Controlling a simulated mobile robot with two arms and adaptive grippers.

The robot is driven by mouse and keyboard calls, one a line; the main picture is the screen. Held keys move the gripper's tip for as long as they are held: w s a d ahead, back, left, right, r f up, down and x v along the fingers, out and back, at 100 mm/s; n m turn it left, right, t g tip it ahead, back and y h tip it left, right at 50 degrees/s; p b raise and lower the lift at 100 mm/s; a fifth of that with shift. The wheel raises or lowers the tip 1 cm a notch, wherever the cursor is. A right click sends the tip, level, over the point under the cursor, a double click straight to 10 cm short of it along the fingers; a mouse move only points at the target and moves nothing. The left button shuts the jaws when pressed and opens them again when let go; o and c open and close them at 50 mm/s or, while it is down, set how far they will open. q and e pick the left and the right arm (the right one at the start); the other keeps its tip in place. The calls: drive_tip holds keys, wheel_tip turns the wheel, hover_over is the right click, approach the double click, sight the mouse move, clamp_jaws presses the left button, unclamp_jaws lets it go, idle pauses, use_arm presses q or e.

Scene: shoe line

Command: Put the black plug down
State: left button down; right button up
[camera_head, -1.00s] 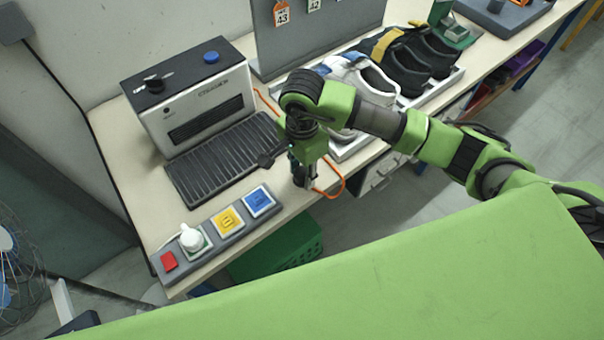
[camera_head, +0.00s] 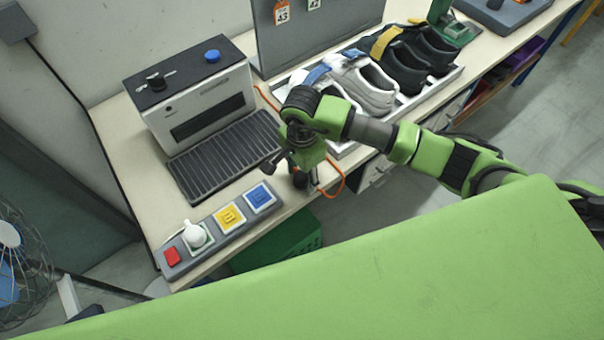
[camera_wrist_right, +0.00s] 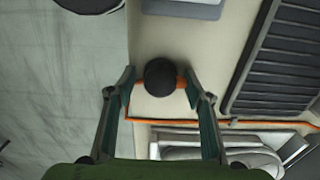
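The black plug (camera_wrist_right: 160,77) shows as a dark round shape in the right wrist view, over the pale bench top near its edge. My left gripper is not in view.
A grey panel (camera_head: 218,236) with red, white, yellow and blue parts lies to the left. A machine with a black ribbed bed (camera_head: 222,157) stands behind. Shoes lie in a tray (camera_head: 428,98) to the right. A green crate (camera_head: 280,245) is below the edge.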

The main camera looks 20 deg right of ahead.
sight(302, 174)
drive_tip(key=shift+r, duration=0.1)
drive_tip(key=shift+r, duration=0.2)
wheel_tip(302, 174, up, 12)
drive_tip(key=b, duration=0.3)
drive_tip(key=shift+f+b, duration=0.15)
drive_tip(key=shift+b, duration=0.15)
